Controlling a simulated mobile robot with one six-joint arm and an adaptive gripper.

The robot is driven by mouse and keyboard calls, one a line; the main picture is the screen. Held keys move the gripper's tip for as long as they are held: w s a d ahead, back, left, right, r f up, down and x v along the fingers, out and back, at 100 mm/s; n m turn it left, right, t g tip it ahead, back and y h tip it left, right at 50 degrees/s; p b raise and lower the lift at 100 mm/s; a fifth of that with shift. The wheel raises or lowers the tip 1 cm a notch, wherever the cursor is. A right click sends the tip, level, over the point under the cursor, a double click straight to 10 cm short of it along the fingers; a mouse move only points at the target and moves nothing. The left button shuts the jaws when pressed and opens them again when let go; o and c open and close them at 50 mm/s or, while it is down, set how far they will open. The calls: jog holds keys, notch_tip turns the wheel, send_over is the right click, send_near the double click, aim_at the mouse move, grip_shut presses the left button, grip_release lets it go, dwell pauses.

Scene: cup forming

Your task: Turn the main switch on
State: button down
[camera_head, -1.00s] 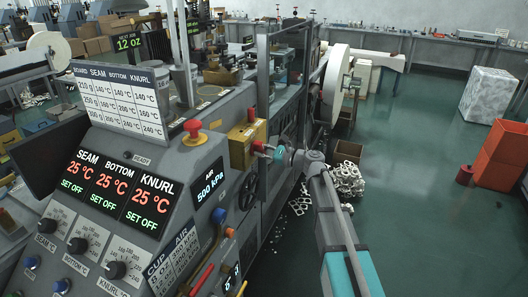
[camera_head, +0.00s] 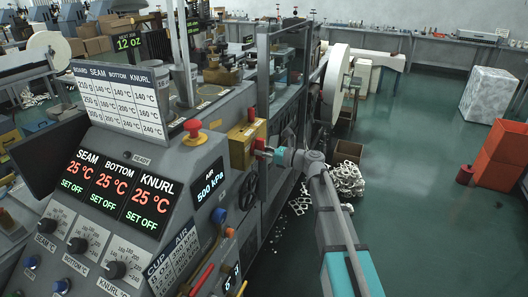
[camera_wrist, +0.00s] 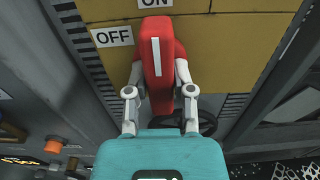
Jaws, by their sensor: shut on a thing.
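The main switch is a yellow box (camera_head: 241,146) on the side of the grey machine. Its red handle (camera_wrist: 157,65) has a white stripe and lies upright in the wrist view, its stripe in line with the ON label (camera_wrist: 158,3) at the top edge. The OFF label (camera_wrist: 112,36) is to the upper left of the handle. My gripper (camera_wrist: 160,85) is shut on the red handle, one finger on each side. In the head view my gripper (camera_head: 263,153) reaches the box from the right and partly hides the handle.
A red emergency button (camera_head: 194,132) stands on the panel to the left. A black handwheel (camera_head: 248,191) is just below the box. Displays (camera_head: 120,192) show 25 °C and SET OFF. Open green floor (camera_head: 420,180) lies to the right.

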jog(key=shift+s+a+f, duration=0.1)
jog(key=shift+s, duration=0.2)
jog(key=shift+c, duration=2.4)
grip_release()
jog(key=shift+w, duration=0.15)
jog(key=v, duration=1.2)
